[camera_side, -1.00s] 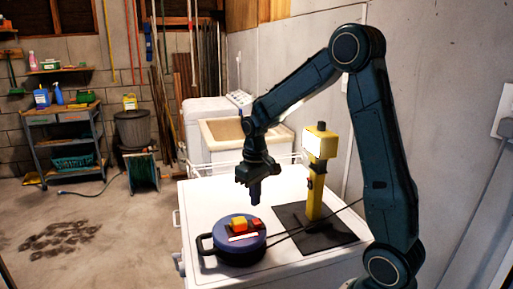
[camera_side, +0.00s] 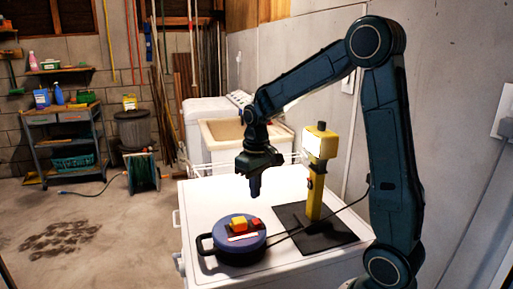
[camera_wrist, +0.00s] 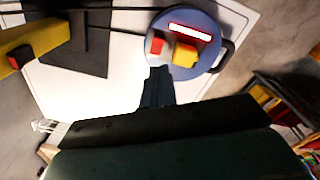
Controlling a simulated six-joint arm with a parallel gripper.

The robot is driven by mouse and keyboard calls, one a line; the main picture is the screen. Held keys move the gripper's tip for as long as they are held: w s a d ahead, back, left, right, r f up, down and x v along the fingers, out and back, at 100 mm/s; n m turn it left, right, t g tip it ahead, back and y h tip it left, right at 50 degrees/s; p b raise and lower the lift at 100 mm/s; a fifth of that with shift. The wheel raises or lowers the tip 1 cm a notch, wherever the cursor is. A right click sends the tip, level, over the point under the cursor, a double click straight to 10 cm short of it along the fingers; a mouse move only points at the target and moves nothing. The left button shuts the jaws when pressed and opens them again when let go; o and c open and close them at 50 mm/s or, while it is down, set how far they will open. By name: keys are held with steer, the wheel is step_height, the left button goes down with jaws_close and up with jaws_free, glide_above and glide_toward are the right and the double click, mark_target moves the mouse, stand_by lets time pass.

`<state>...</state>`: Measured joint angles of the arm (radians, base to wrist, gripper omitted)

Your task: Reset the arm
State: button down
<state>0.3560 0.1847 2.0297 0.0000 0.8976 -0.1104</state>
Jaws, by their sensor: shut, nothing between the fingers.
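My gripper (camera_side: 255,190) is shut and empty, pointing down in the air above the white worktop (camera_side: 202,190). Its dark fingers (camera_wrist: 157,92) also show closed in the wrist view. Below it sits a round blue device (camera_side: 236,254) with a side handle, a yellow block, a small red block and a glowing white strip on top. The device also shows at the upper right of the wrist view (camera_wrist: 207,60). The gripper is clearly above the device and touches nothing.
A yellow post with a lamp-like head (camera_side: 317,185) stands on a black mat (camera_side: 290,216) right of my gripper. A cable runs from the device across the worktop. A sink (camera_side: 224,132) and a white washer stand behind. A shelved cart (camera_side: 65,140) is far left.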

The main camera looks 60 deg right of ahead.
steer(key=s+a+r+n+t, duration=0.1)
steer(key=s+a+r+t, duration=0.1)
steer(key=s+a+r, duration=0.2)
steer(key=s+a+r+n+t, duration=0.1)
steer(key=s+a+r+t, duration=0.2)
steer(key=s+a, duration=0.6)
steer(key=s+r, duration=0.2)
steer(key=s, duration=0.2)
steer(key=shift+r+n, duration=0.2)
steer(key=shift+n, duration=0.2)
